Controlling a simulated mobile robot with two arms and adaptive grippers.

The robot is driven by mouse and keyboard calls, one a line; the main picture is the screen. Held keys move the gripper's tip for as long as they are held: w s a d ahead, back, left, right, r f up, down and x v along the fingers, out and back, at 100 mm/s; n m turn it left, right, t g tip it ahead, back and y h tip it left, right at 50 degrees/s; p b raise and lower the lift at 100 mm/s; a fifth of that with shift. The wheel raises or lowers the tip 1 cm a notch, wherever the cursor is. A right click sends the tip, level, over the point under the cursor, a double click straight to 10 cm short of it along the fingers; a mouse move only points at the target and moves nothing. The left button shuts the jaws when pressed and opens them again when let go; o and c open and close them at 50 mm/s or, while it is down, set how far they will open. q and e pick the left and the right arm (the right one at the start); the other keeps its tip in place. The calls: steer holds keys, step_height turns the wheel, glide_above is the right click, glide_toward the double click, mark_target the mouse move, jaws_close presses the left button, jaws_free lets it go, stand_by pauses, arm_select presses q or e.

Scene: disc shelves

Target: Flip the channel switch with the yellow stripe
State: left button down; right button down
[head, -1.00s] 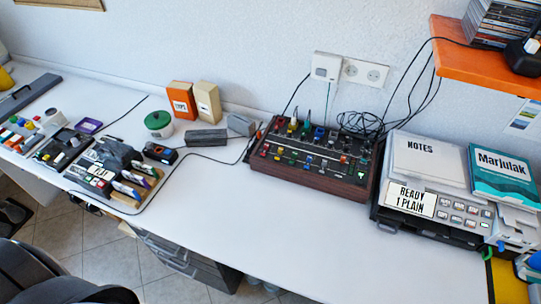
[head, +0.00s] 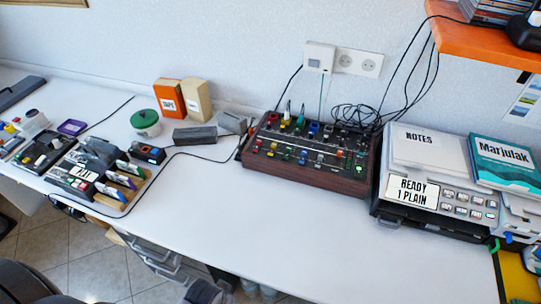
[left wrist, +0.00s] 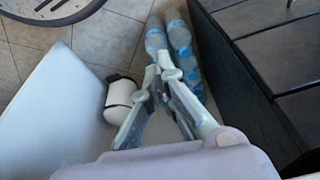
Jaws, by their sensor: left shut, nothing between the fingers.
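A mixer-like box (head: 314,184) with wooden sides stands on the white desk in the head view. Several coloured knobs and switches cover its top. They are too small to tell which switch carries a yellow stripe. My left gripper (left wrist: 157,78) shows in the left wrist view, its fingers shut and empty, over the floor and well away from the box. My right gripper is in neither view.
A printer-like machine (head: 437,212) stands right of the box, under an orange shelf (head: 470,38). Left are grey blocks (head: 195,135), a green-lidded pot (head: 146,123) and small devices. The desk (head: 270,215) in front of the box is clear.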

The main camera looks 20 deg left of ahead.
mark_target(271, 158)
arm_select(q)
step_height(271, 158, up, 14)
steer(key=w+t+b, duration=0.1)
steer(key=b, duration=0.2)
steer(key=w+r+t, duration=0.2)
steer(key=w, duration=0.4)
steer(key=w+r+n+t, duration=0.1)
steer(key=w+r+t, duration=0.1)
steer(key=w, duration=0.5)
steer(key=w+a+r+t, duration=0.1)
steer(key=w+r+t, duration=0.1)
steer(key=w+t, duration=0.2)
steer(key=shift+w+r+n, duration=0.15)
steer(key=shift+w+n, duration=0.05)
steer(key=shift+w, duration=0.45)
steer(key=shift+w+r+n, duration=0.1)
steer(key=shift+w+n, duration=0.1)
steer(key=shift+w, duration=0.4)
steer(key=w+d+r+t, duration=0.1)
steer(key=w+r+t, duration=0.4)
steer(key=w+r, duration=0.2)
steer(key=shift+w+d+r, duration=0.2)
steer(key=shift+w, duration=0.85)
